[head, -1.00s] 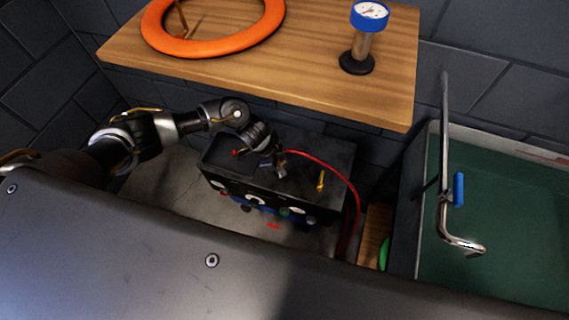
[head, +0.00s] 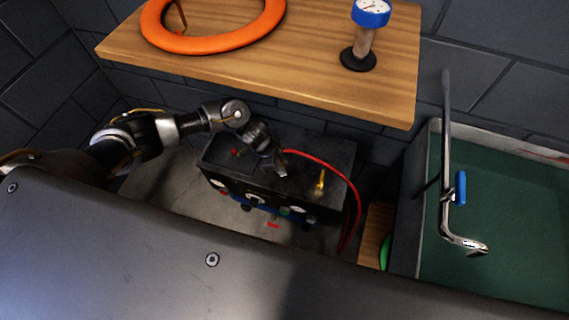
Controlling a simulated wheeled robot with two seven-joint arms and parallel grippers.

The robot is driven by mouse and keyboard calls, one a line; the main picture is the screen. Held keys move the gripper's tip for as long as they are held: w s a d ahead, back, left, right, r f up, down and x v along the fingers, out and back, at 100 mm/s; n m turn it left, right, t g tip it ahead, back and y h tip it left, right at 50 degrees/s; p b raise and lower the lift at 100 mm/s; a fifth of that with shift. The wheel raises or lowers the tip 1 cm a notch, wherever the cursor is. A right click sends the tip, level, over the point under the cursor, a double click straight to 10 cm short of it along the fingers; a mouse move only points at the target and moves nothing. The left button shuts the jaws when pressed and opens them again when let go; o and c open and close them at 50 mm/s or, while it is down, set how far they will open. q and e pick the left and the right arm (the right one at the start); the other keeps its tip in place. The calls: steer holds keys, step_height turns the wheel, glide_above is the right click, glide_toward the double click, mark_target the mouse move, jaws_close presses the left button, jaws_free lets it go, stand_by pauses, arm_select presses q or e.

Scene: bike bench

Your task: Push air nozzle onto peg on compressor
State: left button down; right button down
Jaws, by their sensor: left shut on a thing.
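The compressor (head: 225,180) is a dark box with gauges on its front, standing below the wooden shelf. A brass-yellow peg (head: 320,182) stands upright on the right part of its top. My left gripper (head: 281,170) is over the middle of the compressor's top, left of the peg and apart from it. It is shut on the air nozzle, which is small and mostly hidden by the fingers. The red hose (head: 335,174) runs from the gripper to the right, behind the peg, and down the compressor's right side. My right gripper is not in view.
A wooden shelf (head: 300,75) overhangs behind the compressor, with an orange ring (head: 213,43) and a blue-topped gauge (head: 370,14) on it. A green-bottomed basin (head: 520,220) at right has a metal tap-like bar with a blue handle (head: 460,188). A red knob (head: 235,152) is on the compressor's left.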

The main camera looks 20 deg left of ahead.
arm_select(q)
steer(key=shift+f+b, duration=0.7)
steer(key=shift+f, duration=0.5)
steer(key=c, duration=1.1)
jaws_free()
steer(key=shift+o, duration=0.2)
